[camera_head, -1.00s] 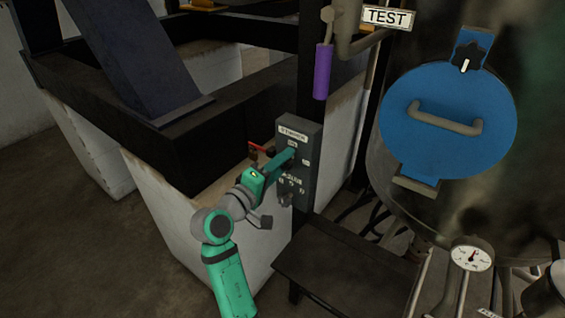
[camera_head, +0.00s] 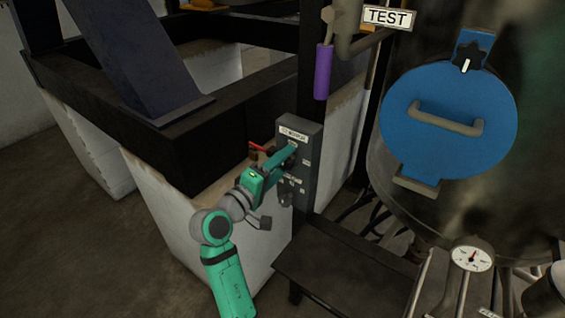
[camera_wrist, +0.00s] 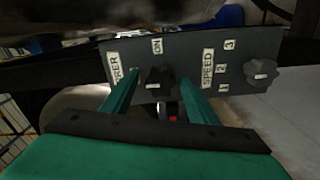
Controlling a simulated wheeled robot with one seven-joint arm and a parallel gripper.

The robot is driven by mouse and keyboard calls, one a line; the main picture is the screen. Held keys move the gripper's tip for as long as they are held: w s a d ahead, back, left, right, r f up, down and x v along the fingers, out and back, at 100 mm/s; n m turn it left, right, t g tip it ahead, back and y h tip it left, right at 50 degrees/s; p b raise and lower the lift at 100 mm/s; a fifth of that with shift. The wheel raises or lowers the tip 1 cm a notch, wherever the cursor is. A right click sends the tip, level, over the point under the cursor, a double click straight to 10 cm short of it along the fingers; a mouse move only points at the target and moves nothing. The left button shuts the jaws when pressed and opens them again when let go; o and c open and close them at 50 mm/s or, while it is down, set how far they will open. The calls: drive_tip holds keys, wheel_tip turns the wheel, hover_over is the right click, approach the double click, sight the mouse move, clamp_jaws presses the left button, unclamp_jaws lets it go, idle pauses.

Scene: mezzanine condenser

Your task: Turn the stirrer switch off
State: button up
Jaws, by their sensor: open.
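The grey stirrer panel (camera_head: 313,165) is fixed to the dark post in the head view. In the wrist view the panel (camera_wrist: 190,60) carries a black switch knob (camera_wrist: 158,83) below an "ON" label, and a second knob (camera_wrist: 262,74) beside a "SPEED" label with numbers. My gripper (camera_wrist: 155,85) is open, with its two green fingers on either side of the switch knob. Whether the fingers touch the knob I cannot tell. In the head view my gripper (camera_head: 290,152) is at the panel's face and hides part of it.
A blue round hatch (camera_head: 447,150) with a handle is on the tank at right. A purple-sleeved lever (camera_head: 323,72) hangs above the panel. A pressure gauge (camera_head: 472,258) and a dark step (camera_head: 340,272) are lower right. A dark beam (camera_head: 190,150) runs behind my arm.

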drive_tip(key=v, duration=1)
drive_tip(key=shift+s+a, duration=0.15)
drive_tip(key=shift+f, duration=0.1)
drive_tip(key=s+f+n+t+y, duration=0.1)
drive_tip(key=s+f+y, duration=0.15)
drive_tip(key=f, duration=0.55)
drive_tip(key=s+f+n+y, duration=0.1)
drive_tip(key=f+y, duration=0.2)
drive_tip(key=f, duration=0.6)
drive_tip(key=s+f+y, duration=0.4)
drive_tip(key=s+f, duration=0.6)
drive_tip(key=s+d+f+m+g+y, duration=0.1)
drive_tip(key=s+f+m, duration=0.1)
drive_tip(key=s, duration=0.5)
drive_tip(key=s+d+f+m+y, duration=0.1)
drive_tip(key=s+d+m, duration=0.1)
drive_tip(key=s, duration=0.6)
drive_tip(key=s+d+r+m, duration=0.1)
drive_tip(key=s+r+m, duration=0.1)
drive_tip(key=s, duration=0.3)
drive_tip(key=s+d+r+m, duration=0.2)
drive_tip(key=s+m, duration=0.2)
drive_tip(key=s, duration=0.2)
drive_tip(key=shift+s+r+t+h, duration=0.25)
drive_tip(key=shift+s+t+h, duration=0.05)
drive_tip(key=shift+t+h, duration=0.15)
